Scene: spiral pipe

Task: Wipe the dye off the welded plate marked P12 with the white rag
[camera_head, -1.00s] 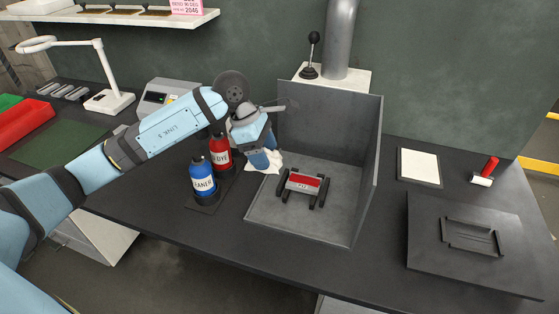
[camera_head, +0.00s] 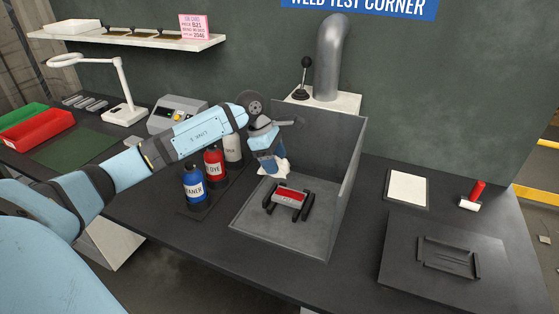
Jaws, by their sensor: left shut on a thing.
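The welded plate (camera_head: 290,195) rests on a dark stand inside the grey open-fronted booth (camera_head: 306,236). Red dye covers much of its top; the marking on its front edge is too small to read surely now. My left gripper (camera_head: 273,167) is shut on the white rag (camera_head: 283,172), above the left rear part of the booth, behind and left of the plate. The rag hangs just below the fingers and looks apart from the plate. My right gripper is not in view.
Blue (camera_head: 195,186), red (camera_head: 214,167) and white (camera_head: 232,149) bottles stand left of the booth. A lever (camera_head: 303,80) stands behind.

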